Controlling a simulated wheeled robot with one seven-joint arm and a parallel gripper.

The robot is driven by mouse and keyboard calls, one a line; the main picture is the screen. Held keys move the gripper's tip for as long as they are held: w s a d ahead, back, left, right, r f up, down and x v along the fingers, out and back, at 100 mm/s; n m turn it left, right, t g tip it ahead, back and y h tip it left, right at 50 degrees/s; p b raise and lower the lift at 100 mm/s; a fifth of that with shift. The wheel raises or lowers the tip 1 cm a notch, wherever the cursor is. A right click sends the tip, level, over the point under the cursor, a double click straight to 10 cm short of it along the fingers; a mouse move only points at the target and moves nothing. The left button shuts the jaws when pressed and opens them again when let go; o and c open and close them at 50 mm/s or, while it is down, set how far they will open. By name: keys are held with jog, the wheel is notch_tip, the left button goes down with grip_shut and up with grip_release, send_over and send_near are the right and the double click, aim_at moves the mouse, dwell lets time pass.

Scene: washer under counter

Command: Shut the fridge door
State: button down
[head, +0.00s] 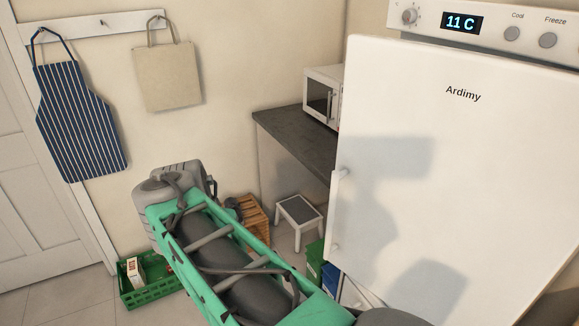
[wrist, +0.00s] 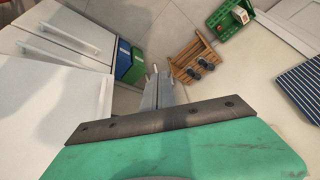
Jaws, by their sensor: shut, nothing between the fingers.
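The fridge door (head: 463,145), white with the name Ardimy, fills the right of the head view. Its handle (head: 337,210) is on its left edge. That edge sticks out left of the control panel above, so the door looks ajar; the gap itself is hidden. In the wrist view, a white panel with a handle (wrist: 104,97) at lower left looks like this door. My gripper (wrist: 157,88) is shut and empty, to the right of that handle and apart from it. In the head view I cannot make out its fingers.
A control panel (head: 490,25) reads 11 C. A dark counter (head: 290,135) with a microwave (head: 320,97) stands behind the door. An apron (head: 78,120) hangs at left.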

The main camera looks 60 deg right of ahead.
jog(key=s+d+r+m+g+h+p, duration=0.15)
jog(key=s+d+r+m, duration=0.25)
jog(key=d+r+m, duration=0.45)
jog(key=m+g+h+p, duration=0.1)
jog(key=m+g, duration=0.3)
jog(key=m, duration=0.5)
send_near(332, 184)
jog(key=s+a+f, duration=0.1)
jog(key=s+f, duration=0.4)
jog(key=f, duration=0.1)
jog(key=shift+t, duration=0.25)
jog(key=shift+w+d+p, duration=0.3)
jog(key=shift+w+d, duration=0.05)
jog(key=shift+d, duration=0.3)
jog(key=shift+w+d+p, duration=0.3)
jog(key=shift+d+p, duration=0.05)
jog(key=shift+d, duration=0.3)
jog(key=shift+w+d+p, duration=0.3)
jog(key=shift+w+d, duration=0.05)
jog(key=shift+d, duration=0.3)
jog(key=shift+d, duration=0.15)
